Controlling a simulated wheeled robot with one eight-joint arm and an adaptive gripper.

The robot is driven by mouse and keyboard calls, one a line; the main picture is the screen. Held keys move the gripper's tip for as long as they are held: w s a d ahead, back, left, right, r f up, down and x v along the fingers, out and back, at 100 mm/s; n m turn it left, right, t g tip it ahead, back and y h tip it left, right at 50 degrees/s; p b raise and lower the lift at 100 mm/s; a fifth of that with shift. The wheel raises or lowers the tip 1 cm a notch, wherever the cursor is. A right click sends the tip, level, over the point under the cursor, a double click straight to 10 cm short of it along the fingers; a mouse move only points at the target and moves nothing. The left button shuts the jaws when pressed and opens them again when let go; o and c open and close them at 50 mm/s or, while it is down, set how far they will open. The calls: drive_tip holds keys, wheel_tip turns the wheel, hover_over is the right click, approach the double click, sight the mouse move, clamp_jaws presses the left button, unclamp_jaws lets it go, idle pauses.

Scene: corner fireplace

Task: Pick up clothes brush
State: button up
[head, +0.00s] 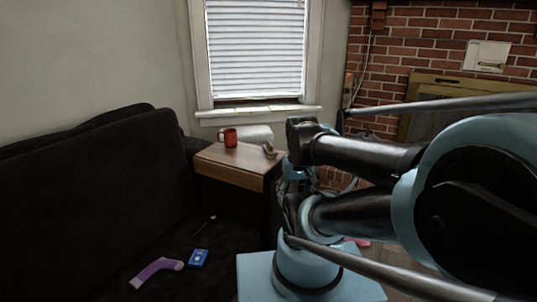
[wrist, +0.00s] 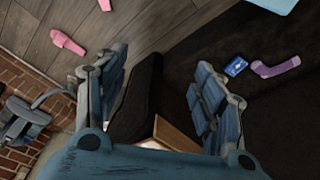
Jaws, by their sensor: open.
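I cannot clearly make out a clothes brush. A small greyish-brown object (head: 269,151) lies near the right edge of the wooden side table (head: 228,167) in the head view; its shape is too small to name. A thin object with a pale tip (head: 204,224) lies on the dark sofa seat; I cannot tell what it is. My gripper (wrist: 160,90) is open in the wrist view, its blue fingers wide apart. A dark, long, rounded shape (wrist: 136,92) shows between the fingers, perhaps part of the sofa. In the head view my own arm hides the gripper's fingertips.
A red mug (head: 228,138) and a white roll (head: 259,132) stand on the table. A purple sock-like thing (head: 157,269) and a blue box (head: 198,258) lie on the sofa (head: 80,200). Pink slippers (wrist: 68,43) lie on the wooden floor, near a brick fireplace (head: 395,45).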

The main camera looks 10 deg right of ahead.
drive_tip(key=shift+o, duration=0.4)
drive_tip(key=w+r+t, duration=0.1)
drive_tip(key=w+r, duration=0.5)
drive_tip(key=w, duration=0.5)
drive_tip(key=w+r, duration=0.6)
drive_tip(key=w, duration=0.4)
drive_tip(key=n+t, duration=0.1)
drive_tip(key=n, duration=0.1)
hover_over(270, 143)
drive_tip(key=s+d, duration=0.1)
drive_tip(key=s, duration=0.4)
wheel_tip(270, 143, down, 4)
drive_tip(key=shift+y, duration=0.3)
drive_tip(key=x, duration=1.1)
drive_tip(key=shift+w+r, duration=0.15)
drive_tip(key=shift+s+x, duration=0.15)
drive_tip(key=shift+x, duration=1.25)
drive_tip(key=shift+s+x, duration=0.15)
drive_tip(key=shift+x, duration=1.25)
drive_tip(key=shift+a, duration=0.2)
